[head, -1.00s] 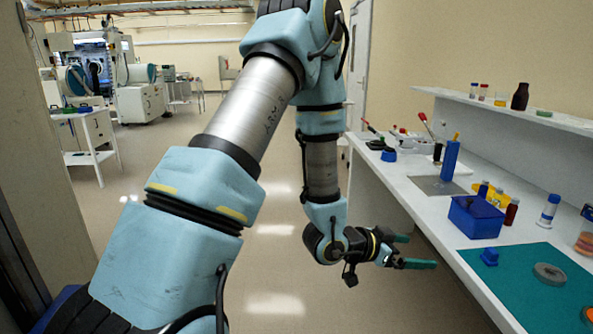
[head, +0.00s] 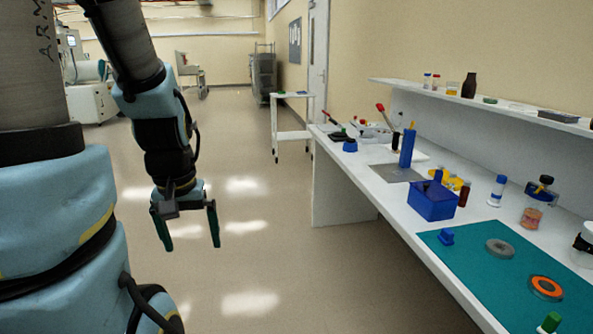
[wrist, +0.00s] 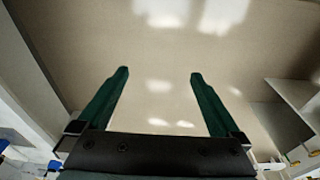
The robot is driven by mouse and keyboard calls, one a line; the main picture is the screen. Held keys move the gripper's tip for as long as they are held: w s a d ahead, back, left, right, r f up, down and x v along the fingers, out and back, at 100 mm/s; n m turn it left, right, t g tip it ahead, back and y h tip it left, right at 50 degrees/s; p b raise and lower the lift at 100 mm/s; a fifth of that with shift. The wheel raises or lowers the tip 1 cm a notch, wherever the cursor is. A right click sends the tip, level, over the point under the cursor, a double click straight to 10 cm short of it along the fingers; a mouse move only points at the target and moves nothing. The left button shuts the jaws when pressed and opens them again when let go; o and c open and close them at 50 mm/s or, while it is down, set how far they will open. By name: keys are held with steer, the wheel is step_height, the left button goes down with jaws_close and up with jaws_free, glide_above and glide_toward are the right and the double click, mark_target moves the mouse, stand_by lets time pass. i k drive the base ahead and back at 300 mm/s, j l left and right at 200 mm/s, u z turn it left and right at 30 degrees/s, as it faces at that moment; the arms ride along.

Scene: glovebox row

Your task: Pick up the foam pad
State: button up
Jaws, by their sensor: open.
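My gripper (head: 192,247) hangs over the bare floor to the left of the white bench, with its two green fingers pointing down. The wrist view shows the fingers (wrist: 160,73) spread apart with nothing between them, only floor beyond. I cannot pick out a foam pad for certain in either view. A flat grey sheet (head: 388,172) lies on the bench beside the upright blue cylinder, but I cannot tell what it is made of.
The white bench (head: 370,195) runs along the right, with a blue box (head: 432,203), a teal mat (head: 470,270), a grey ring (head: 500,248) and an orange ring (head: 546,287). A shelf (head: 430,96) holds bottles above. A white cart (head: 293,96) stands behind; the middle floor is clear.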

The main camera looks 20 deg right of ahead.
mark_target(447, 235)
steer(key=z, duration=1.75)
